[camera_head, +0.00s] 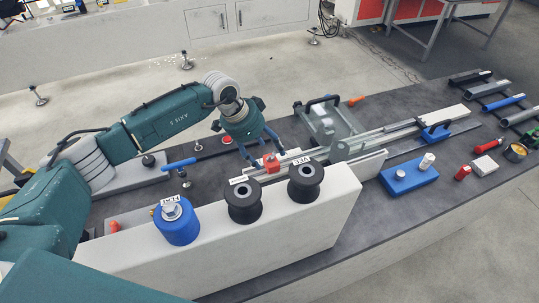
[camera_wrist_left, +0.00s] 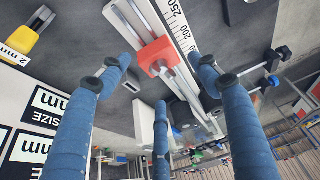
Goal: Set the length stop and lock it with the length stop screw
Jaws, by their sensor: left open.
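The length stop, a red block (camera_head: 271,163), sits on a pale metal rail on the bench in the head view. In the left wrist view the red block (camera_wrist_left: 157,54) straddles the slotted silver rail beside a white ruler (camera_wrist_left: 182,25) marked 200 and 250. My left gripper (camera_head: 265,153) is directly over the block, with blue fingers spread. In the wrist view its fingertips (camera_wrist_left: 163,75) are around the block in the picture, and no contact can be made out. The length stop screw cannot be clearly told apart. My right gripper is not in view.
A white block with two black spools (camera_head: 243,203) and a blue spool (camera_head: 177,222) stands in front of the rail. A grey fixture with a black handle (camera_head: 325,118) stands behind. A blue block with knobs (camera_head: 408,177) is to the right.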

